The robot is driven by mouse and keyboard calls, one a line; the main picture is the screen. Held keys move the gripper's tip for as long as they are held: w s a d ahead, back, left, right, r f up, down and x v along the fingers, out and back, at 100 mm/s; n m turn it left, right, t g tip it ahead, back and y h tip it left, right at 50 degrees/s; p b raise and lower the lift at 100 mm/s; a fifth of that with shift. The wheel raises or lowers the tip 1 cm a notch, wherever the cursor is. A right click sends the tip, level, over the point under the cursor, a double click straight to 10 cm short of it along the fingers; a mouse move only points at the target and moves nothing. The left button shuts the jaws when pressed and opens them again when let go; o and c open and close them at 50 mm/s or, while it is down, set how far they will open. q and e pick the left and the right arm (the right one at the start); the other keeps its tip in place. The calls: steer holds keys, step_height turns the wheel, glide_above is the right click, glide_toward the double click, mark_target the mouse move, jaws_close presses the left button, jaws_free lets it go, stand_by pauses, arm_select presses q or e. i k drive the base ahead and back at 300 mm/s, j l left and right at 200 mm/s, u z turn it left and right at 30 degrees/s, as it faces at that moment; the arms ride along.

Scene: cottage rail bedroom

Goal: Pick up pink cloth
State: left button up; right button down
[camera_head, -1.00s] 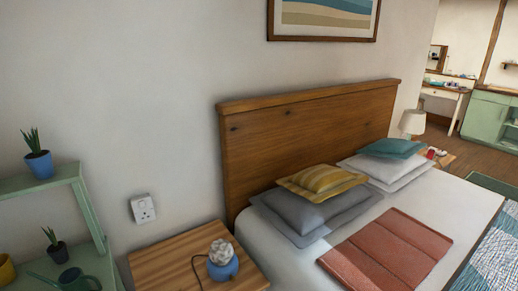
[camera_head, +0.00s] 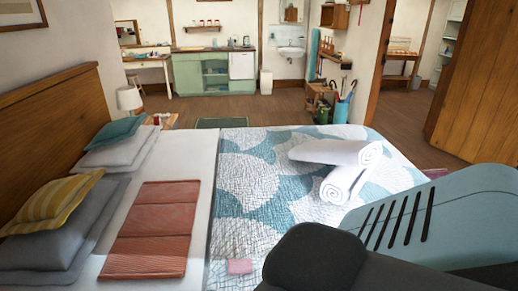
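A small folded pink cloth (camera_head: 240,266) lies on the patterned blue and white quilt (camera_head: 260,185), near the bottom edge of the picture. It lies flat, right of the quilt's border with the white sheet. Dark and blue-grey parts fill the lower right corner, close to the cloth; they look like my own arm. No gripper fingers show, so I cannot see where either gripper is relative to the cloth.
A salmon folded blanket (camera_head: 153,230) lies on the sheet. Several pillows rest by the wooden headboard (camera_head: 50,125). Rolled white towels (camera_head: 335,151) sit on the quilt. Floor (camera_head: 230,107) is open beyond the bed. A brown wooden door (camera_head: 480,95) stands at right.

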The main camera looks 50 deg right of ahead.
mark_target(241, 267)
steer(key=z, duration=1.5)
steer(key=u, duration=1.65)
steer(key=z, duration=1.9)
